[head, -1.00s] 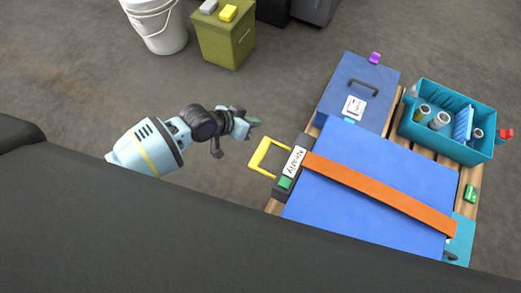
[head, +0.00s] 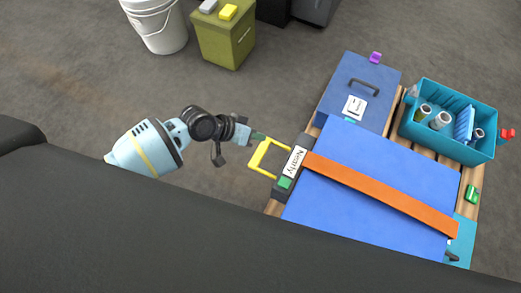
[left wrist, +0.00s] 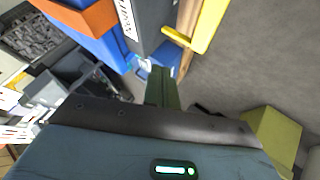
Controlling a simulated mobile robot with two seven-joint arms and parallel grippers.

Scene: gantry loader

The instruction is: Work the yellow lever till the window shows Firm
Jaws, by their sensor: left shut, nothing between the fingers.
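The yellow lever (head: 257,154) is a U-shaped handle standing out from the dark ratchet housing (head: 279,194) on the left side of the blue load. The white window (head: 294,161) on that housing reads "Nearly". My left gripper (head: 259,136) is shut and empty, its tips at the lever's upper corner; I cannot tell whether they touch it. In the left wrist view the shut fingers (left wrist: 162,88) point toward the housing, with part of the lever (left wrist: 208,25) to their upper right. My right gripper is not in view.
An orange strap (head: 380,195) crosses the blue load (head: 400,165) on a wooden pallet. A blue case (head: 335,95) and a teal crate (head: 410,128) of bottles stand behind it. An olive bin (head: 225,45) and white bucket (head: 160,30) stand on the floor, which is clear around my left arm.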

